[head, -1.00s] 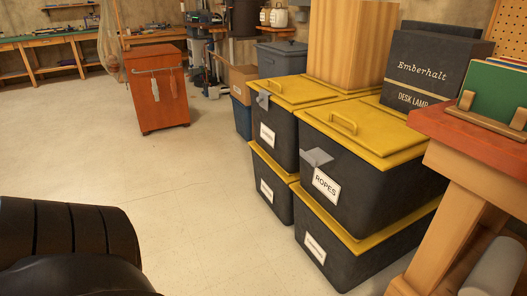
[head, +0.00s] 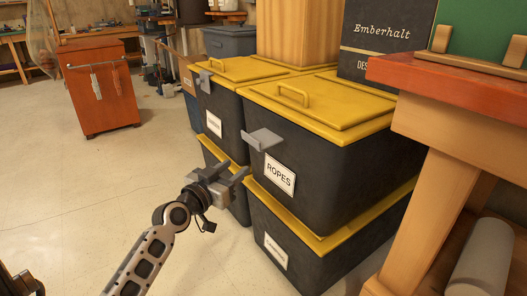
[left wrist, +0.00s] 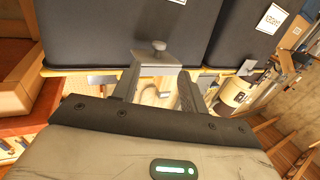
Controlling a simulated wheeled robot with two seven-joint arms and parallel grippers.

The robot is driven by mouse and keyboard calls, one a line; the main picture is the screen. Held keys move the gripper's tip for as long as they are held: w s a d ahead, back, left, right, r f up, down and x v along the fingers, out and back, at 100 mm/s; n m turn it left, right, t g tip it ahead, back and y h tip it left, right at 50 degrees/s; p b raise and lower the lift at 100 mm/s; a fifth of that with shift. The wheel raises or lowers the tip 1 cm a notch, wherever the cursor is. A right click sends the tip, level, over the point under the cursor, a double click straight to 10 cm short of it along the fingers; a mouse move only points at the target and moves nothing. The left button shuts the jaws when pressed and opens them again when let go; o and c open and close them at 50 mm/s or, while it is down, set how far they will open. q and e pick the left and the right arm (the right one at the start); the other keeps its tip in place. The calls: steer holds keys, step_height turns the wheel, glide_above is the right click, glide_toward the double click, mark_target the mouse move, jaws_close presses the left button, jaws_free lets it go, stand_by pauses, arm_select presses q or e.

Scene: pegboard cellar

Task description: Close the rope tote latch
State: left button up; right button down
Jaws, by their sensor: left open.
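The rope tote (head: 330,165) is black with a yellow lid (head: 320,105) and a white ROPES label; it sits on another tote. Its grey latch (head: 263,139) sticks outward from the front, just under the lid edge, not flat against the wall. My left gripper (head: 234,173) is open and empty, in front of the tote, left of and below the latch. In the left wrist view, the grey latch (left wrist: 158,57) with a rounded knob appears between and beyond the open fingers (left wrist: 158,80); I see no clear contact.
A similar tote (head: 220,115) with its own grey latch stands to the left. A red-topped wooden bench (head: 450,115) is close on the right. A dark Emberhalt box (head: 385,35) stands behind the lid. Floor on the left is clear up to a red cabinet (head: 100,90).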

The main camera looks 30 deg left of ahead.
mark_target(261, 149)
arm_select(q)
steer(key=w+b, duration=0.2)
steer(key=w, duration=0.9)
steer(key=shift+w+f+b, duration=0.1)
steer(key=shift+w+b, duration=0.25)
steer(key=shift+w, duration=0.75)
arm_select(e)
steer(key=shift+w+r+t+y, duration=0.3)
steer(key=shift+r+t, duration=0.15)
steer(key=shift+r, duration=0.15)
steer(key=shift+w+r+t+y, duration=0.3)
steer(key=shift+r+t, duration=0.15)
steer(key=shift+r, duration=0.1)
arm_select(q)
jaws_close()
steer(key=shift+d, duration=0.1)
arm_select(e)
steer(key=shift+r, duration=0.1)
